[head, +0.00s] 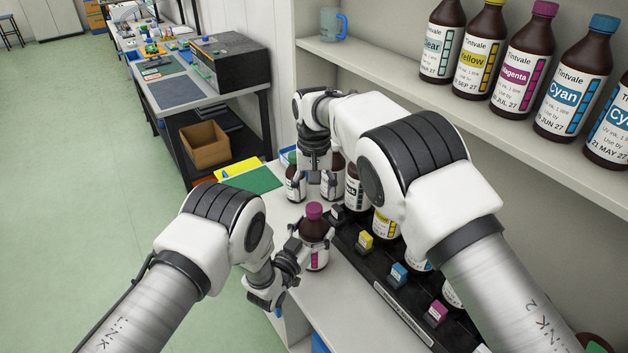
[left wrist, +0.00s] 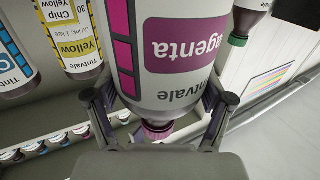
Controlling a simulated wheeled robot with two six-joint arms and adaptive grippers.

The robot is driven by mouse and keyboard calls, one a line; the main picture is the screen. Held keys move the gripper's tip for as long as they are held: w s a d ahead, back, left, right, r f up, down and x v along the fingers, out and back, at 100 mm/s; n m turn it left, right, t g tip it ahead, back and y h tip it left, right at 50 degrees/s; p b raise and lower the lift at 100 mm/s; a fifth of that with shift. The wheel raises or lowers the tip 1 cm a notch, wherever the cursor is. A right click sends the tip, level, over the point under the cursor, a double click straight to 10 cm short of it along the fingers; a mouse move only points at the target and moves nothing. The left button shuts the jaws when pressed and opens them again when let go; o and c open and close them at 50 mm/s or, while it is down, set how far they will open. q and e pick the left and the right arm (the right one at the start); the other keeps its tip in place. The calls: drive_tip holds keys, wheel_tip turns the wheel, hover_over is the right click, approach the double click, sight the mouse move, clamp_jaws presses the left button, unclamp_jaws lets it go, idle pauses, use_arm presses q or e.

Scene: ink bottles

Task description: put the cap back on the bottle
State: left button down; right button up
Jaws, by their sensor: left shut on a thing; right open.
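The magenta bottle (head: 316,257) stands upright at the shelf's front left, with a magenta cap (head: 314,211) sitting on its neck. How tightly the cap is seated cannot be told.
A black rack (head: 402,320) with coloured tabs and several bottles runs along the right, partly hidden by my right arm. A green sheet (head: 251,180) lies at the back left.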

sight(314, 207)
drive_tip(key=n, duration=0.2)
drive_tip(key=r+n, duration=0.1)
drive_tip(key=n, duration=0.1)
drive_tip(key=shift+r+n, duration=0.1)
drive_tip(key=shift+n, duration=0.3)
wheel_tip(314, 207, up, 2)
drive_tip(key=shift+w+r+n, duration=0.1)
drive_tip(key=shift+w+n, duration=0.05)
drive_tip(key=shift+n, duration=0.55)
wheel_tip(314, 207, down, 8)
drive_tip(key=shift+f, duration=0.1)
drive_tip(key=c, duration=1.2)
